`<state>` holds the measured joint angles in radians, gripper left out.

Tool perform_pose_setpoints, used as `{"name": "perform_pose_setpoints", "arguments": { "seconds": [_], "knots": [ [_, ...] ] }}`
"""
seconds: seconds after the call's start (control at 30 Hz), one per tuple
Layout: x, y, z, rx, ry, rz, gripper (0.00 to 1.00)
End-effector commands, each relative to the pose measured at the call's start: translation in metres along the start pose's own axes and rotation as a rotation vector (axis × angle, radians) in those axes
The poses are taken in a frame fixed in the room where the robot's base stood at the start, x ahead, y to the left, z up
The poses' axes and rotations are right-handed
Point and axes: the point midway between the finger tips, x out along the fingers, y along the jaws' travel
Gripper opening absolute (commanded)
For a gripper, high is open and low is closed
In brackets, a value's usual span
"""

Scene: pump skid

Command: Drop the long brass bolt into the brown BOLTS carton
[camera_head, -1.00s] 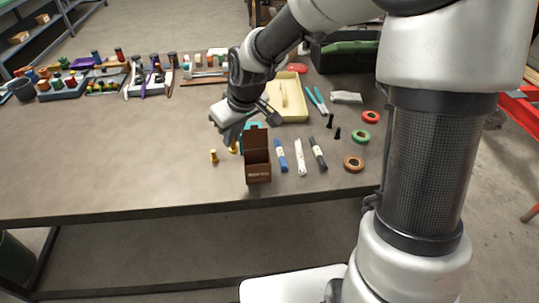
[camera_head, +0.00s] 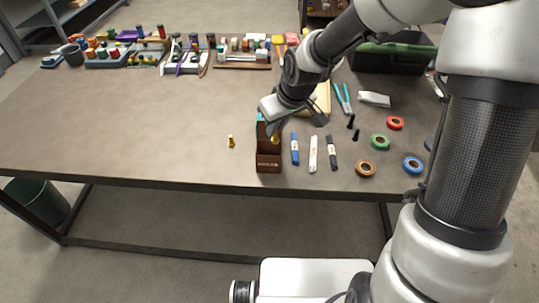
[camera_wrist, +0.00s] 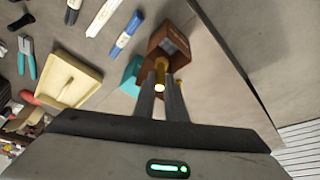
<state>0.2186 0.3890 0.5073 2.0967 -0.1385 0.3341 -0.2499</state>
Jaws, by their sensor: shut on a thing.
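The brown BOLTS carton (camera_head: 268,160) stands upright near the front edge of the table; it also shows in the wrist view (camera_wrist: 157,35), its mouth facing the camera. My gripper (camera_wrist: 160,82) is shut on the long brass bolt (camera_wrist: 160,72), which lies between the two fingers with its end towards the camera. In the head view my gripper (camera_head: 273,129) is right at the top of the carton. The bolt's far end overlaps the carton mouth in the wrist view; I cannot tell how far inside it is.
A shorter-looking brass piece (camera_head: 231,142) stands on the table left of the carton. A teal object (camera_wrist: 132,74) sits just beside the carton. Blue (camera_head: 295,148), white (camera_head: 313,154) and black (camera_head: 332,152) markers lie to its right.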

Motion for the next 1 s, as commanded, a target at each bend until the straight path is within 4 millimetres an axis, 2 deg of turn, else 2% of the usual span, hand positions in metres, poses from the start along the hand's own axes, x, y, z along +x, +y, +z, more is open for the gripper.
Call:
{"name": "perform_pose_setpoints", "arguments": {
  "seconds": [0.03,0.3,0.63,0.67,0.7,0.8,1.0],
  "knots": [
    [0.011,0.0,0.005,0.0,-0.001,0.0,0.0],
    [0.038,0.0,0.016,-0.001,-0.001,0.0,0.0],
    [0.04,0.0,0.016,-0.001,0.0,0.0,0.0],
    [0.04,0.0,0.016,-0.001,0.0,0.0,0.13],
    [0.04,0.0,0.016,-0.001,0.0,0.0,0.2],
    [0.04,0.0,0.016,-0.001,0.0,0.0,0.33],
    [0.039,0.0,0.016,0.0,0.0,0.0,0.33]
  ]
}}
